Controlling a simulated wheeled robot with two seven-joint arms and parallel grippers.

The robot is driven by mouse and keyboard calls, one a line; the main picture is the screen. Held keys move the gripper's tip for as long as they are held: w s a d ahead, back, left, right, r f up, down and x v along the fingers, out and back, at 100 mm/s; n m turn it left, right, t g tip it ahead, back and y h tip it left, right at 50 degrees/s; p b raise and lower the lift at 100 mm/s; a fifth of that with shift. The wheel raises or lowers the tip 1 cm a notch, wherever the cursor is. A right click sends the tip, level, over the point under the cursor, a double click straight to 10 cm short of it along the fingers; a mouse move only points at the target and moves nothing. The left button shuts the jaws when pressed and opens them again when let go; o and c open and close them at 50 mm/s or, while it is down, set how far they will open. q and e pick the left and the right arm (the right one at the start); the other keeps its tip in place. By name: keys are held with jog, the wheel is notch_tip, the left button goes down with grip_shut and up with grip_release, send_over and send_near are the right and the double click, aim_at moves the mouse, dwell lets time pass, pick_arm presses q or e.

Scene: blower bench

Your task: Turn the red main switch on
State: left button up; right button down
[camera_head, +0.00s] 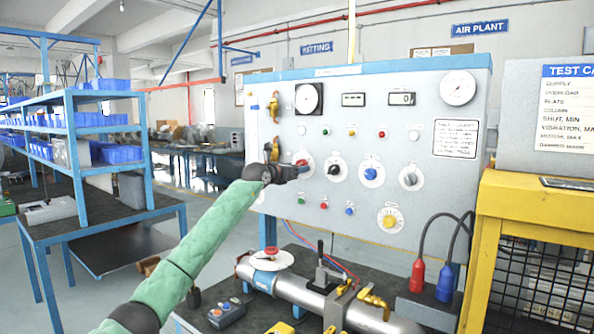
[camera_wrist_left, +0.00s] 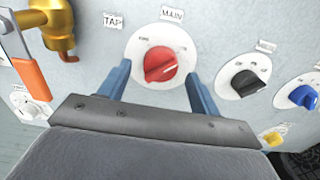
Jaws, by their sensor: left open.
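The red main switch (camera_wrist_left: 160,64) is a red rotary knob on a round white plate, under a label reading MAIN, in the left wrist view. Its grip bar is tilted, running from lower left to upper right. In the head view the red knob (camera_head: 302,163) shows only partly, behind my gripper. My left gripper (camera_wrist_left: 160,88) is open, with one blue finger on each side of the knob's plate. The knob lies between and beyond the fingertips; I cannot tell whether they touch the panel. My right gripper is not in view.
A black knob (camera_wrist_left: 245,78) and a blue knob (camera_wrist_left: 303,96) sit to the right of the red one. A brass valve with an orange handle (camera_wrist_left: 32,78) is at the left. Below the panel (camera_head: 330,210) a metal pipe (camera_head: 312,292) lies on the bench.

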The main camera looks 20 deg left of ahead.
pick_arm(q)
jog(key=b+v, duration=0.1)
jog(key=v, duration=0.5)
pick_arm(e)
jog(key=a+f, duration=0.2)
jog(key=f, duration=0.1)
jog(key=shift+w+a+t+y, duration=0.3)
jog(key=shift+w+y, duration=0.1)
pick_arm(q)
jog(key=shift+s, duration=0.1)
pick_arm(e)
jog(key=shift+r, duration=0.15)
